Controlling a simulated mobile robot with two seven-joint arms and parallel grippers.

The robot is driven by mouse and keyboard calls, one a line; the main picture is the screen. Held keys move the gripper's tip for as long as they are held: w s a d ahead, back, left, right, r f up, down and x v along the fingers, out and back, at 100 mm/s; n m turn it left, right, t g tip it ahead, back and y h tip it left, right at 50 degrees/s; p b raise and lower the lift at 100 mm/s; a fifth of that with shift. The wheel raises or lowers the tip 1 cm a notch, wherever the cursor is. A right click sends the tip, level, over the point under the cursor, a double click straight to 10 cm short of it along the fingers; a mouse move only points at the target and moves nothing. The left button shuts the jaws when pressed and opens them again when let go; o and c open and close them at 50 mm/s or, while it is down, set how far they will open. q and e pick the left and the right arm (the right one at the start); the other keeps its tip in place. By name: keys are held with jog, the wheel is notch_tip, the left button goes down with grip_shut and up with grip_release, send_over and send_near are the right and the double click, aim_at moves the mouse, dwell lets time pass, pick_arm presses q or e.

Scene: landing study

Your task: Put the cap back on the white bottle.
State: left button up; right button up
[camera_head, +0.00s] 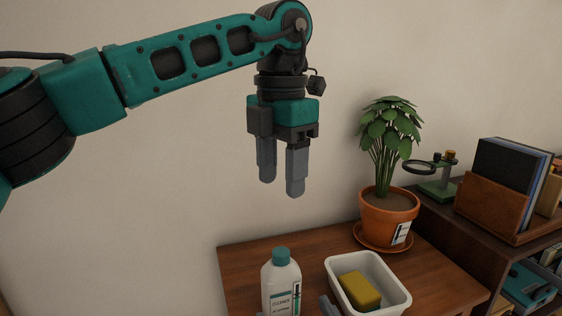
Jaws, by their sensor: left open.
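The white bottle (281,287) stands upright at the front left of the wooden table and carries a label reading "CLEANER". A teal cap (280,254) sits on top of its neck; how tightly it is seated I cannot tell. My left gripper (281,187) points straight down, open and empty, in the air above the bottle and apart from it.
A white tub (399,299) with a yellow sponge (360,290) stands right of the bottle. Behind it is a potted plant (388,207) on a saucer. A dark shelf with a magnifier stand (438,185) and a book holder (490,210) is at right. A plain wall is behind.

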jog(key=v, duration=0.5)
jog(key=shift+s+d, duration=0.1)
jog(key=shift+s, duration=0.05)
